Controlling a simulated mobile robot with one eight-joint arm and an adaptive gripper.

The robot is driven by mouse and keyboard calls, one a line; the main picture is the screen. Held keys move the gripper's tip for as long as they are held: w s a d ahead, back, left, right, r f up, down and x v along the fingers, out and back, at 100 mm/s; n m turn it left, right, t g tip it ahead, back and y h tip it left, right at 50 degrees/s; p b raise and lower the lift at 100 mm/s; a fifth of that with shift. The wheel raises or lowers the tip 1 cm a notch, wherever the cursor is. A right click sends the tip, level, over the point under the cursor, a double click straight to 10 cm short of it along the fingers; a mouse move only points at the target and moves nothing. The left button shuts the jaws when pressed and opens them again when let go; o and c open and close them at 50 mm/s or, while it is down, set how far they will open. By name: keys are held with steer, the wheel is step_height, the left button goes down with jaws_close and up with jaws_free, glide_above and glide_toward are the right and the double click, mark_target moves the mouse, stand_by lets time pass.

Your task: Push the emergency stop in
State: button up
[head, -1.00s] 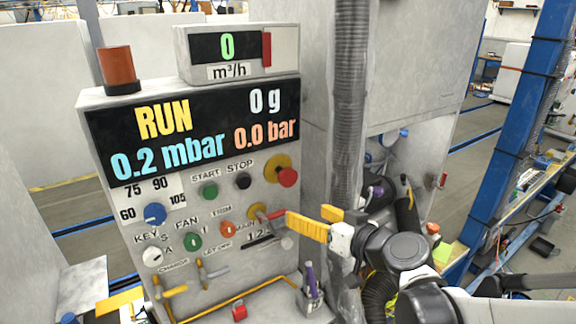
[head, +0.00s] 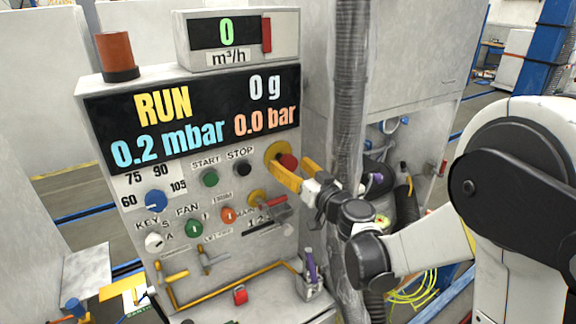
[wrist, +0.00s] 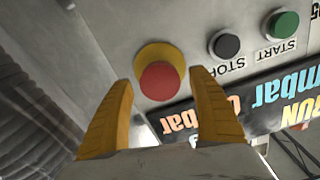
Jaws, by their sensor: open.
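The emergency stop is a red mushroom button (head: 288,161) on a yellow round base (head: 274,153), at the right of the panel below the display. In the wrist view the red button (wrist: 160,82) lies between and just beyond my two yellow fingertips. My gripper (head: 291,173) is open, its fingers pointing at the panel near the button. The fingers (wrist: 165,95) stand apart on either side of the button with nothing between them that I can tell is held. Whether the fingers touch the button cannot be told.
The black STOP button (head: 243,168) and green START button (head: 209,177) sit left of the emergency stop. The red-handled MAIN switch (head: 272,201) is just below. A grey corrugated hose (head: 350,90) runs vertically close to the right of my gripper.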

steer(key=shift+w+a, duration=0.3)
steer(key=shift+w, duration=0.2)
steer(key=shift+c, duration=0.3)
steer(key=c, duration=1.4)
steer(key=shift+o, duration=0.2)
steer(key=shift+b+x, duration=0.3)
steer(key=shift+x, duration=0.45)
steer(key=o, duration=1.4)
